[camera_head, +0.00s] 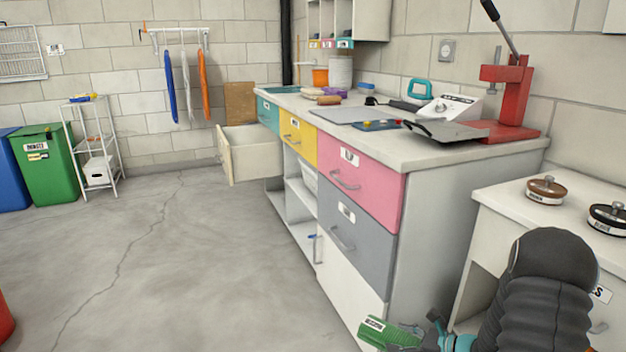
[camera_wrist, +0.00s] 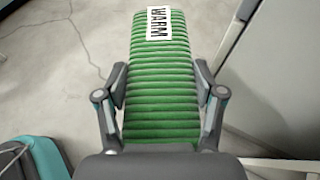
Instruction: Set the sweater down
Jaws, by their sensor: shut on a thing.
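The sweater is a green, ribbed, folded bundle (camera_wrist: 160,85) with a white label reading "WARM" at its far end. In the wrist view my gripper (camera_wrist: 160,95) is shut on it, with one finger pressed on each side. The sweater is held up above the grey concrete floor. In the head view the sweater's labelled end (camera_head: 385,332) shows at the bottom edge, low beside the workbench cabinet, with my gripper (camera_head: 425,340) partly cut off by the frame.
A workbench (camera_head: 440,150) with pink, grey, yellow and teal drawers stands close by. A pale drawer (camera_head: 255,158) stands open at its far end. A white cabinet (camera_head: 490,200) with two round items is at right. A green bin (camera_head: 45,165) and small rack (camera_head: 97,150) stand far left. The middle floor is clear.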

